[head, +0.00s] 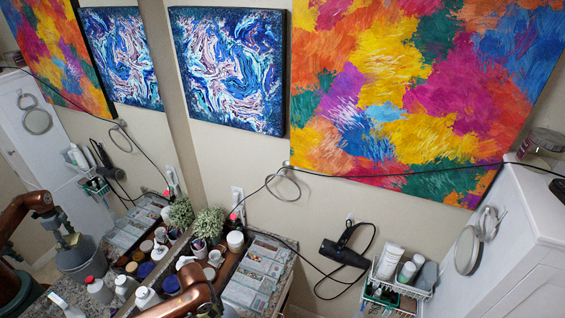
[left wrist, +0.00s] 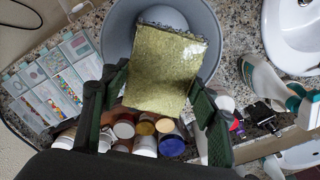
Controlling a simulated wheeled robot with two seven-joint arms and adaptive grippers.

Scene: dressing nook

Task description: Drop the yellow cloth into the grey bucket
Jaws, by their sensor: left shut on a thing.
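The yellow cloth (left wrist: 168,68), a flat speckled piece, sits between the two fingers of my left gripper (left wrist: 158,100) in the left wrist view. The gripper is shut on it. The cloth's far part overlaps the opening of the grey bucket (left wrist: 122,28); the height between them is hard to judge. In the head view, a grey bucket (head: 80,260) shows in the mirror at the left, with a reflected arm and gripper above it. My left arm enters at the bottom of the head view; its gripper is hidden there. My right gripper is not in view.
Several jars (left wrist: 172,143) stand close below the gripper in the left wrist view. A tray of packets (left wrist: 60,75) lies left, a spray bottle (left wrist: 262,80) and white sink (left wrist: 292,35) right. The head view shows a potted plant (head: 208,224) and hair dryer (head: 345,250).

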